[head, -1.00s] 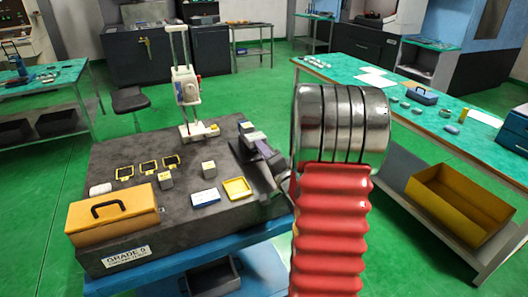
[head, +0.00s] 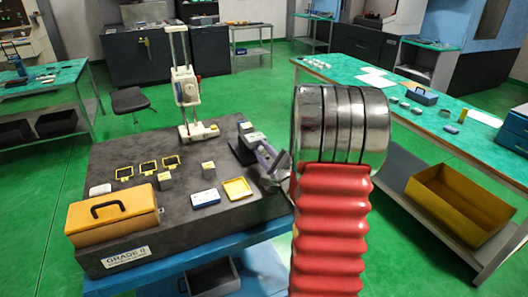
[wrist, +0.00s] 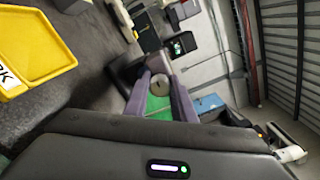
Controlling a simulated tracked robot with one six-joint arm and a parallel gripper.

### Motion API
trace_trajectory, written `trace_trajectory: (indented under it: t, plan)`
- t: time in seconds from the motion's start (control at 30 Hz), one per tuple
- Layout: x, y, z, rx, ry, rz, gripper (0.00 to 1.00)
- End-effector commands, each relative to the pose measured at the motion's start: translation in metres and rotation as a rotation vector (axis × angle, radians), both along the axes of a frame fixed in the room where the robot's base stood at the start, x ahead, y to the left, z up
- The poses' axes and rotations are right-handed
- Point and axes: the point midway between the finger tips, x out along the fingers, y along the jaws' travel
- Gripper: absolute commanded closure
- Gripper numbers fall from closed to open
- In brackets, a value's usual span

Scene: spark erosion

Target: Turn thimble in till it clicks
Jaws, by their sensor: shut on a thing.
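My gripper (wrist: 159,86) shows in the wrist view as two purple fingers, one on each side of a small round grey end face. This face looks like the end of the thimble (wrist: 158,84), and the fingers are shut on it. In the head view my gripper (head: 264,153) is at the right side of the dark granite plate, partly hidden behind my red arm. It meets a small dark and grey device (head: 246,129) there. The thimble's scale and the rest of the device are too small or hidden to read.
A yellow tray (head: 238,188), a blue-and-white box (head: 205,198) and small grey blocks lie on the granite plate (head: 130,195). A yellow case (head: 112,213) is at its front left. A tall white height gauge (head: 186,90) stands at the back.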

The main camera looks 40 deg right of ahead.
Motion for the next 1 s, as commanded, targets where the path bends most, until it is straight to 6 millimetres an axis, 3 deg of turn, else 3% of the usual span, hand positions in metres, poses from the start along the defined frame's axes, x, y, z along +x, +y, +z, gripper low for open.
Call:
trace_trajectory:
  t: [0.33,0.83,0.87,1.0]
  plan:
    - [-0.0020,-0.0007,-0.0058,0.168,-0.035,-0.005,0.99]
    - [-0.0016,-0.0002,-0.0059,0.192,-0.042,-0.004,0.99]
    - [-0.0016,0.0000,-0.0059,0.191,-0.042,-0.004,0.76]
    - [-0.0011,0.0001,-0.0045,0.189,-0.045,-0.002,0.66]
